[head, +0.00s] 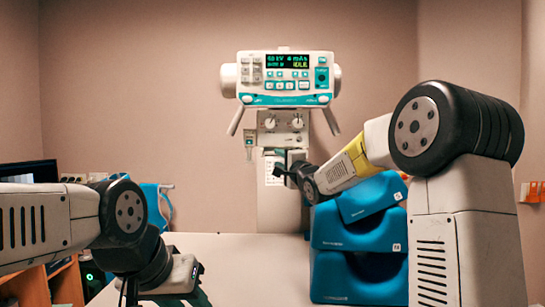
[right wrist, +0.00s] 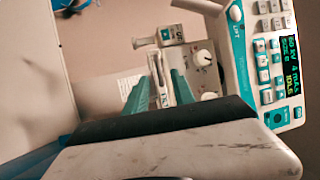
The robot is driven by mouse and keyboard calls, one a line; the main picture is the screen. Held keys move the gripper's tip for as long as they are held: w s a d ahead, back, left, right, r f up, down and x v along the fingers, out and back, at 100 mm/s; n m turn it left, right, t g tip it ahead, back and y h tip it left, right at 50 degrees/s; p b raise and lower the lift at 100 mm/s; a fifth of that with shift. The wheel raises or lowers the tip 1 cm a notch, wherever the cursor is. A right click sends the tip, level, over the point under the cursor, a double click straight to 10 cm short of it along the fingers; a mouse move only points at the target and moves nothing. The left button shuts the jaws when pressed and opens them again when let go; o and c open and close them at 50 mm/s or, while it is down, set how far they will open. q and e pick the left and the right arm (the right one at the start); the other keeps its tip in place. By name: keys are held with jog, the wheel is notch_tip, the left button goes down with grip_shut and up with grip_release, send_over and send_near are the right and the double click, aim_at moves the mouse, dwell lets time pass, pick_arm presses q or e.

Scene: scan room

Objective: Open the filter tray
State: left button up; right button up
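The scanner head (head: 286,78) stands at the back with a lit display. Below its two knobs is a pale slotted part, probably the filter tray (right wrist: 159,88), seen edge-on in the right wrist view. My right gripper (right wrist: 162,78) has its teal fingers apart on either side of this part; whether they touch it is unclear. In the head view my right gripper (head: 284,171) is at the scanner's front, below the knobs, and it hides part of the housing there. My left gripper (head: 200,284) is low at the left, over the table edge, partly hidden by its own wrist.
Blue positioning blocks (head: 358,240) are stacked on the white table (head: 240,265), under my right forearm. A small labelled grey piece (head: 249,139) hangs left of the knobs and shows in the right wrist view (right wrist: 171,35). The table's middle is clear. A monitor (head: 30,172) stands at left.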

aim_at(274, 155)
jog(key=x, duration=0.5)
jog(key=shift+w+a, duration=0.15)
jog(key=shift+w, duration=0.25)
grip_shut()
jog(key=shift+r, duration=0.15)
